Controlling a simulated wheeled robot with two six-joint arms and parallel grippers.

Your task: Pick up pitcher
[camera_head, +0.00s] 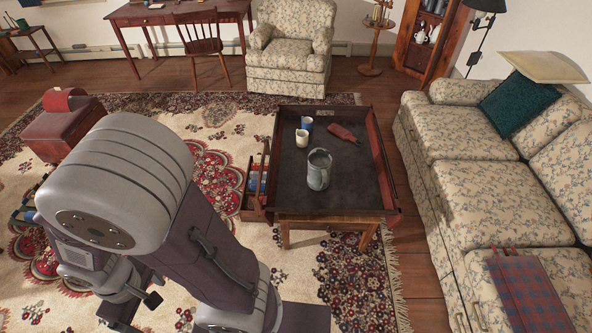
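A grey metal pitcher (318,172) stands upright on the dark tray-like top of the coffee table (350,205). Its handle faces the front. Nothing touches it. A large grey and dark arm of mine fills the lower left of the head view, apart from the pitcher and to its left. I cannot make out either gripper's fingertips in this view.
A white cup (302,138), a blue and white cup (307,123) and a reddish object (343,132) share the tabletop, which has raised red sides. A floral sofa (490,200) stands right, an armchair (292,50) behind. Patterned rug (350,290) lies in front.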

